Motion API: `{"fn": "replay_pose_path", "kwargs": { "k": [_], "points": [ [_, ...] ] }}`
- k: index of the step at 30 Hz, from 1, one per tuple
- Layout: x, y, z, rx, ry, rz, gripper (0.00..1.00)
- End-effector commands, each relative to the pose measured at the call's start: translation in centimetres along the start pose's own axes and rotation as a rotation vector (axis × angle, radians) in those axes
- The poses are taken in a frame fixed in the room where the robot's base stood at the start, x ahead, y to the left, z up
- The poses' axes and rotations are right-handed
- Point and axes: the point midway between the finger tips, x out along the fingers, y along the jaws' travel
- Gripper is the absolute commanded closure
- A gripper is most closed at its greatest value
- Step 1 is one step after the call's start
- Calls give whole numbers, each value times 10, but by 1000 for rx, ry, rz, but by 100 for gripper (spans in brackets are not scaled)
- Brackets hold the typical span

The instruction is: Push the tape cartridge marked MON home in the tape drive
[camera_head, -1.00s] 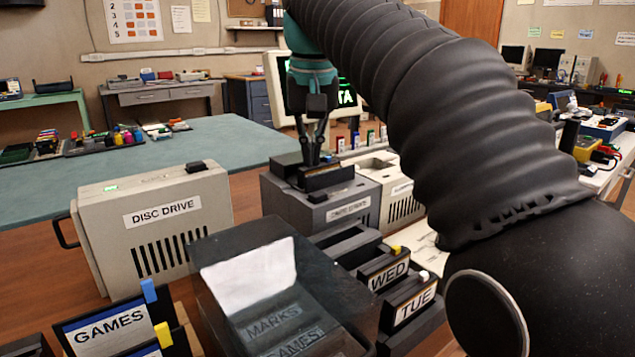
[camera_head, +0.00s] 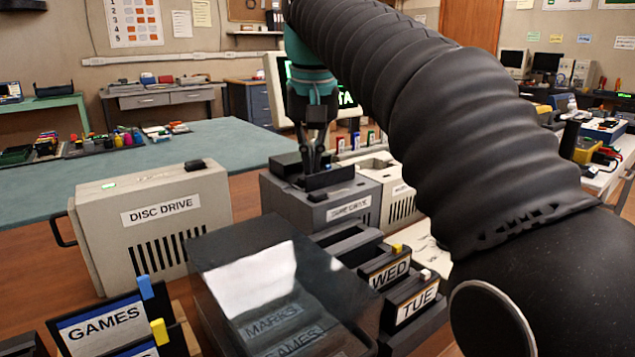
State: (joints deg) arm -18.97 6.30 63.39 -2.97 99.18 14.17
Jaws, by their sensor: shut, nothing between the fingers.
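The dark grey tape drive (camera_head: 283,203) stands on the table in the middle of the view, with a label too blurred to read surely on its front. A black block, seemingly the tape cartridge (camera_head: 330,178), sits upright in its top; no MON marking is readable. My gripper (camera_head: 316,170) points down, shut and empty, with its fingertips at the cartridge's top and back. I cannot tell whether they touch it, as the tips are partly hidden. How far the cartridge stands out of the drive is hard to tell.
A beige disc drive (camera_head: 100,215) stands left of the tape drive. In front are a smoky clear-lidded box (camera_head: 210,265) and a rack with WED (camera_head: 388,276) and TUE (camera_head: 416,303) cartridges. A beige unit (camera_head: 398,205) stands close on the right. My arm covers much of the right side.

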Motion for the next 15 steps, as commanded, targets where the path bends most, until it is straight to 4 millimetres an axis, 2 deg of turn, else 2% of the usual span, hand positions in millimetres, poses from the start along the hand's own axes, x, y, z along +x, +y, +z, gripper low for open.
{"fn": "replay_pose_path", "kwargs": {
  "k": [8, 15],
  "points": [
    [-2, 0, 0, 0, -1, 0, 100],
    [-22, 0, -4, 0, -1, 0, 100]
  ]
}}
